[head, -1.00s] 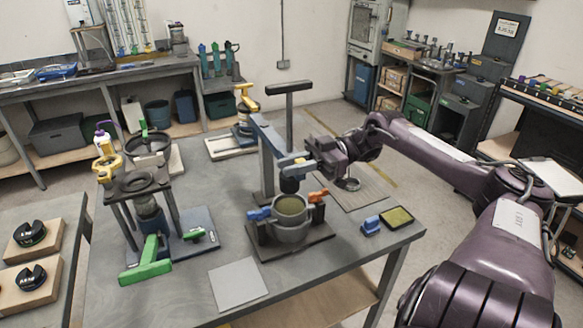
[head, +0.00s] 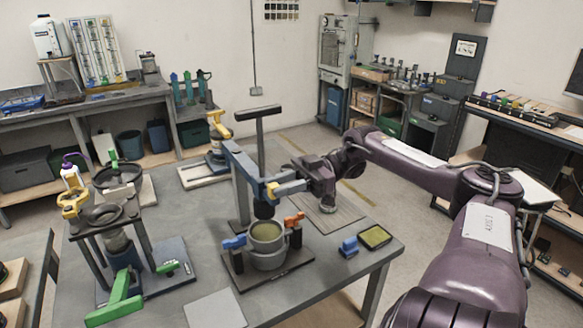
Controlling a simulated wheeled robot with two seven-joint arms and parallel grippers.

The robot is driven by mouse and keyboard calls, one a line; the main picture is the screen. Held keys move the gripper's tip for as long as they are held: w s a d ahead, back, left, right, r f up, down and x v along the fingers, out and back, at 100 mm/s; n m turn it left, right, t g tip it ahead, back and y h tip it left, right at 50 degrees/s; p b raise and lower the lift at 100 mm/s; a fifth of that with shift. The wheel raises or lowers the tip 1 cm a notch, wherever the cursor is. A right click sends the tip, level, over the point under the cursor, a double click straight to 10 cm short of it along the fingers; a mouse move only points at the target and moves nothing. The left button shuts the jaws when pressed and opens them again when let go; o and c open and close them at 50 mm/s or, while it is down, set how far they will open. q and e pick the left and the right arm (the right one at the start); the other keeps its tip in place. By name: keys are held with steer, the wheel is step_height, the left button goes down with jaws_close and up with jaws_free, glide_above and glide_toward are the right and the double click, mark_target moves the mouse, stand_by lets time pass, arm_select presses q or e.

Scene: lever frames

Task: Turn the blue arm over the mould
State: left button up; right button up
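The blue arm (head: 245,166) is a blue-grey bar that reaches from an upright post toward the front. A dark plunger (head: 264,210) hangs under its front end, just above the mould (head: 267,256), a grey round cup with an olive filling. A pale handle with a yellow part (head: 287,187) sticks out to the right from the arm's end. My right gripper (head: 306,181) is at the outer end of this handle. Its fingers partly hide one another, so I cannot tell whether they are closed on it. My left gripper is not in view.
Blue (head: 234,242) and orange (head: 294,219) clamps flank the mould. A tall T-handled post (head: 260,135) stands behind the arm. A green-handled press (head: 115,300) stands at left. A small blue block (head: 349,246) and a dark-rimmed tray (head: 389,236) lie at right.

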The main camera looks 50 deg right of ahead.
steer(key=shift+b+v, duration=0.35)
steer(key=shift+v, duration=2)
